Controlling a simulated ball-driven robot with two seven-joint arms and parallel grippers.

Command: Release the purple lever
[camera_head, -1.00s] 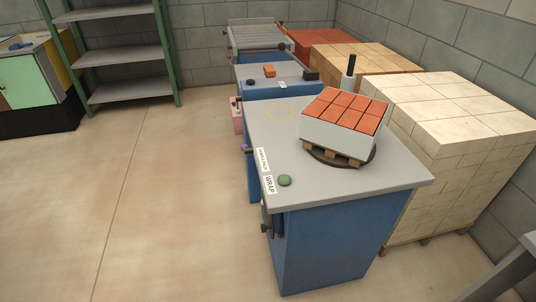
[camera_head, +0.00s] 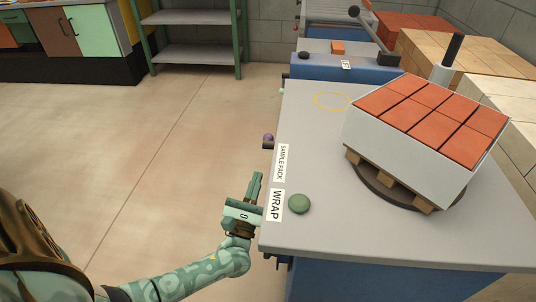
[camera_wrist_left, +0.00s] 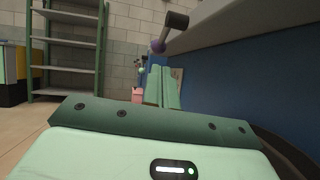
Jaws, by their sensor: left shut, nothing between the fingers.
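The purple lever's round knob (camera_head: 267,138) sticks out from the left side of the grey-topped wrapping table (camera_head: 330,235), just below its edge. My right gripper is not in view.
A green button (camera_head: 299,203) sits by the WRAP label. Orange bricks (camera_head: 430,112) in a pale wrap stand on a small pallet on a dark turntable. A second blue table (camera_head: 345,68) stands behind. The floor to the left is clear up to the shelf (camera_head: 190,53).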

